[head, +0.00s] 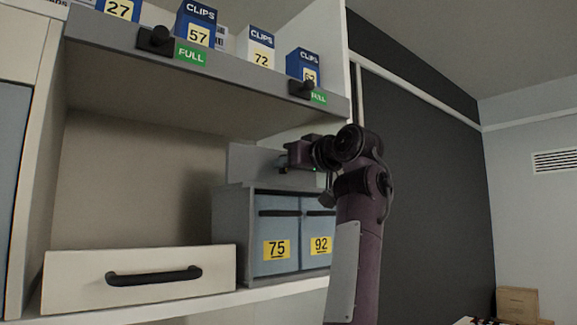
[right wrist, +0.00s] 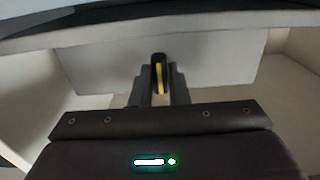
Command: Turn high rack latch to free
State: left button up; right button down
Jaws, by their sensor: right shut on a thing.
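A black latch with a yellow stripe (right wrist: 158,72) stands upright against a light grey panel (right wrist: 215,65) in the right wrist view. My right gripper (right wrist: 160,90) has its two fingers closed on either side of this latch. In the head view the right gripper (head: 287,157) reaches in from the right at the grey panel (head: 252,163) above the blue drawer unit. The latch itself is hidden there behind the gripper. My left gripper is not in view.
Below are blue drawers 75 (head: 277,230) and 92 (head: 319,230). A white drawer (head: 75,278) with a black handle (head: 153,277) is at lower left.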

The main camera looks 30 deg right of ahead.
dwell(0.5)
jog(key=c, duration=1.4)
grip_release()
jog(key=shift+w, duration=0.15)
jog(key=shift+s+f+b, duration=0.15)
jog(key=shift+s+b, duration=0.3)
jog(key=shift+s, duration=0.1)
jog(key=s+b, duration=0.3)
jog(key=s, duration=0.3)
jog(key=shift+s+d, duration=0.3)
jog(key=shift+s, duration=0.05)
